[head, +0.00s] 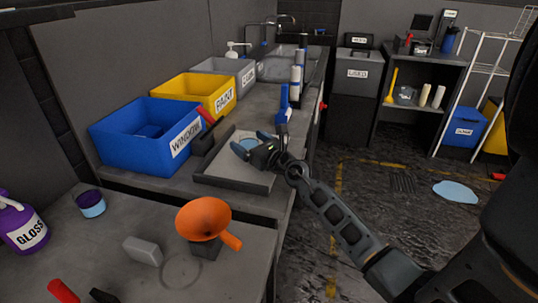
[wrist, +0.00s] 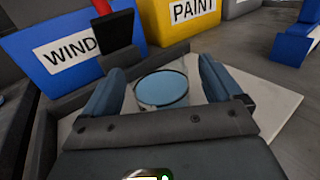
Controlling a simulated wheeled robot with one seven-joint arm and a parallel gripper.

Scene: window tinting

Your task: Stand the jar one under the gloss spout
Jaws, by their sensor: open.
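A round glass jar with light blue contents (wrist: 162,90) stands between the fingers of my gripper (wrist: 160,72) in the wrist view. The fingers are open on either side of it, with a visible gap. In the head view my gripper (head: 250,143) is over the shallow grey tray and partly hides this jar (head: 248,145). Another jar, dark above and light blue below (head: 91,204), stands on the near bench. I cannot tell which is jar one. The purple gloss bottle (head: 24,228) is at the left edge, its spout partly cut off.
The shallow tray (head: 225,178) holds a pale sheet. Blue window (head: 140,152) and yellow paint (head: 208,88) bins stand behind it. An orange funnel (head: 203,218) and a grey block (head: 143,250) are on the near bench. A blue puddle (head: 455,191) lies on the floor.

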